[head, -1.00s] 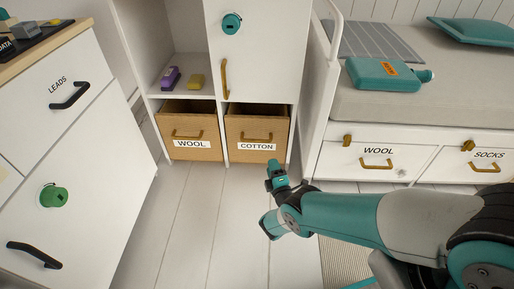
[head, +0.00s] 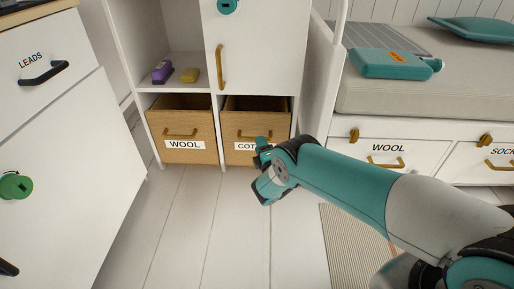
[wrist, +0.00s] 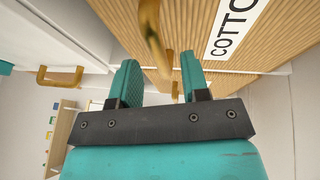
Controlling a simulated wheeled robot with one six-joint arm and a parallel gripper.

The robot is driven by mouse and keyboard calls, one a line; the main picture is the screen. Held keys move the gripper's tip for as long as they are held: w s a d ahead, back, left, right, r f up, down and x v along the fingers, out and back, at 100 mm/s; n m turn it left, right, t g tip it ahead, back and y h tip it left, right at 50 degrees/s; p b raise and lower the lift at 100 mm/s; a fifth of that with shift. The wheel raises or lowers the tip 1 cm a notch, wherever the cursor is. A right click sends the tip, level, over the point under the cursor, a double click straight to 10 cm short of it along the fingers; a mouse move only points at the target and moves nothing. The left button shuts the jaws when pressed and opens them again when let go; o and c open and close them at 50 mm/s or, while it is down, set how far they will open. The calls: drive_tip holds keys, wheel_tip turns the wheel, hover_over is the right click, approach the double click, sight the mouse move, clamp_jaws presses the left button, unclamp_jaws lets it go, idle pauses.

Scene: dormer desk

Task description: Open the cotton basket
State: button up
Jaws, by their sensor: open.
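The cotton basket (head: 276,124) is a tan woven basket in the lower right bay of the white cabinet, flush with its neighbour. Its label is partly hidden behind my gripper (head: 262,143), which is in front of the basket's lower part. In the wrist view, the basket front (wrist: 281,42) with its label fills the upper right. Its brass handle (wrist: 151,38) runs down towards the gap between my gripper's two teal fingers (wrist: 157,78). The fingers are apart, with nothing visibly clamped between them.
The wool basket (head: 182,125) sits in the left bay, beside the cotton basket. A white door with a brass handle (head: 220,67) is above. A bed with drawers (head: 388,157) stands right, a white cabinet (head: 62,150) left. The floor (head: 190,225) in front is clear.

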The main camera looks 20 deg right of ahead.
sight(257, 120)
drive_tip(key=b+x, duration=0.1)
drive_tip(key=x, duration=0.2)
drive_tip(key=shift+f+b, duration=0.15)
drive_tip(key=shift+b, duration=0.25)
drive_tip(key=shift+w+r, duration=0.25)
drive_tip(key=shift+w, duration=0.2)
clamp_jaws()
